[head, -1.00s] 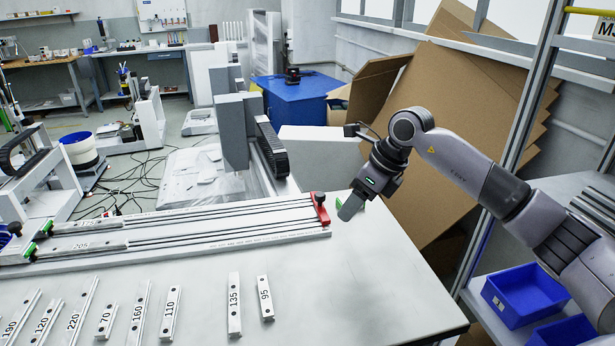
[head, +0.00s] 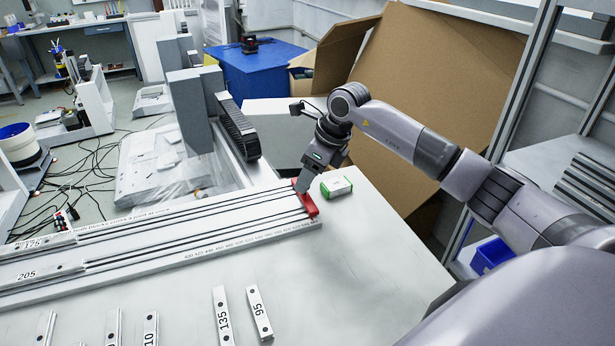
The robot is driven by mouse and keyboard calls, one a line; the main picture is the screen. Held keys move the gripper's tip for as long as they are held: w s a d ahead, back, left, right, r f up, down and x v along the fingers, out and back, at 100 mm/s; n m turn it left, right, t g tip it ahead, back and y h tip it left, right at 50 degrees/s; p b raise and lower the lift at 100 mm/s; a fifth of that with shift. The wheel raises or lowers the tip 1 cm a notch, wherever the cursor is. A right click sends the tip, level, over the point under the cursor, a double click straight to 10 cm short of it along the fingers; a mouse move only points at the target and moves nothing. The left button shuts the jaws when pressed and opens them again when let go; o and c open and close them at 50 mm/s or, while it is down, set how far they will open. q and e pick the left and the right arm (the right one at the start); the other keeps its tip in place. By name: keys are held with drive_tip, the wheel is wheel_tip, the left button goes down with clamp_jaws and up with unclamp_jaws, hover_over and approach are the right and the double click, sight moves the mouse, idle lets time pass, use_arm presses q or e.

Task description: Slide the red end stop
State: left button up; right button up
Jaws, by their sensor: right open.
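The red end stop (head: 309,204) sits across the right end of the long white rail fixture (head: 170,248), which has dark slots and a printed number scale. My right gripper (head: 303,187) reaches down from the right with its fingers at the far part of the red stop. The fingers overlap the stop in the picture; I cannot tell whether they touch it. The gripper is open. My left gripper is not in the head view.
A small green and white box (head: 336,186) lies on the table just right of the red stop. Numbered bars, such as 135 (head: 223,315) and 95 (head: 259,313), lie in front of the fixture. The table (head: 370,260) is clear at the right. A grey column with a black cable chain (head: 237,127) stands behind.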

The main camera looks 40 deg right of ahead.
drive_tip(key=shift+w+a+f, duration=0.1)
drive_tip(key=shift+w+f, duration=0.1)
drive_tip(key=shift+f, duration=0.4)
drive_tip(key=shift+c, duration=0.4)
clamp_jaws()
drive_tip(key=w+a, duration=0.1)
drive_tip(key=a, duration=0.5)
drive_tip(key=w+a, duration=0.2)
drive_tip(key=a, duration=0.4)
drive_tip(key=w+a, duration=0.1)
drive_tip(key=a, duration=0.6)
drive_tip(key=shift+w+r, duration=0.1)
drive_tip(key=shift+w, duration=0.25)
drive_tip(key=shift+o, duration=0.4)
unclamp_jaws()
